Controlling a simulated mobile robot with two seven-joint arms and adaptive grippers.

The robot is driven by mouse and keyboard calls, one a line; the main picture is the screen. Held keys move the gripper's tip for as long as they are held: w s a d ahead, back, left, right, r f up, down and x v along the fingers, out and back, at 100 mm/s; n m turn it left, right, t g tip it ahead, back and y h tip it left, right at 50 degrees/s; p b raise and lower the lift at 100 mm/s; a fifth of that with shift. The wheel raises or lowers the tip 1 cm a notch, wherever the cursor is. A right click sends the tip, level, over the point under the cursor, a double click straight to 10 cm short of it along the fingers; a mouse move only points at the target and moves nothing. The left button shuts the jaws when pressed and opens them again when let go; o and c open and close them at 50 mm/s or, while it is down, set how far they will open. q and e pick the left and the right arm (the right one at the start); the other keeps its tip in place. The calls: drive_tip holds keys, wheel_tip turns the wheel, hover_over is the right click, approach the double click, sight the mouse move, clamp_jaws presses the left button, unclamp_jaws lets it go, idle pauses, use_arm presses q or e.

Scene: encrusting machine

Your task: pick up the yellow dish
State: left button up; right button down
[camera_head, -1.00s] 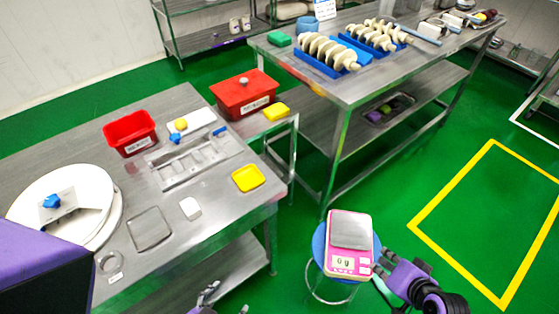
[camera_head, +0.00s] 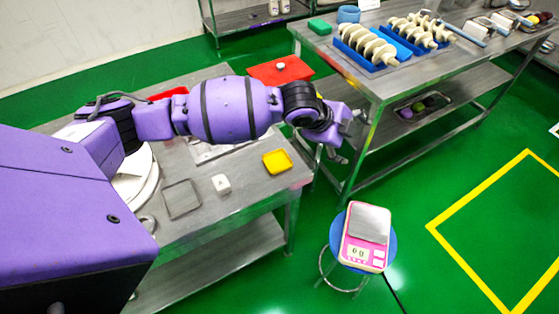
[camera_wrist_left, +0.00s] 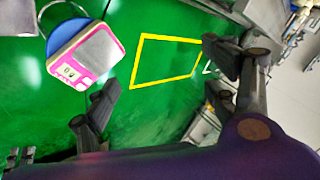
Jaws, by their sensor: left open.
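The yellow dish (camera_head: 277,161) is a small square dish lying near the right edge of the left steel table in the head view. My left arm reaches across that table from the left, and my left gripper (camera_head: 338,143) is beyond the table's right edge, to the right of the dish and apart from it. In the left wrist view my left gripper (camera_wrist_left: 165,85) has its two fingers spread wide with nothing between them. The dish does not show in the wrist view. My right gripper is in no current frame.
A pink scale (camera_head: 366,237) stands on a blue stool (camera_head: 334,233) right of the table; the scale also shows in the wrist view (camera_wrist_left: 87,52). A white block (camera_head: 221,183) and a grey tray (camera_head: 182,199) lie left of the dish. A red box (camera_head: 281,70) sits behind my arm.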

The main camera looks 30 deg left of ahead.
use_arm(q)
drive_tip(key=w+a+r+m+g+y, duration=0.1)
drive_tip(key=a+r+m+y, duration=0.15)
drive_tip(key=a, duration=0.45)
drive_tip(key=m+g+y, duration=0.3)
drive_tip(key=m+g, duration=0.1)
drive_tip(key=g, duration=0.2)
approach(277, 162)
drive_tip(key=shift+s+d+f+h, duration=0.1)
drive_tip(key=shift+f+h, duration=0.05)
drive_tip(key=shift+h, duration=0.1)
drive_tip(key=f, duration=0.7)
drive_tip(key=shift+a, duration=0.2)
drive_tip(key=shift+r, duration=0.15)
drive_tip(key=c, duration=1.1)
use_arm(e)
drive_tip(key=r+n, duration=0.1)
drive_tip(key=d+r+n+t+h, duration=0.1)
drive_tip(key=r, duration=0.1)
drive_tip(key=d+r+n, duration=0.1)
drive_tip(key=r, duration=0.1)
drive_tip(key=shift+d+r+n+t+h, duration=0.2)
drive_tip(key=shift+n+t+h, duration=0.2)
use_arm(q)
drive_tip(key=shift+r, duration=0.1)
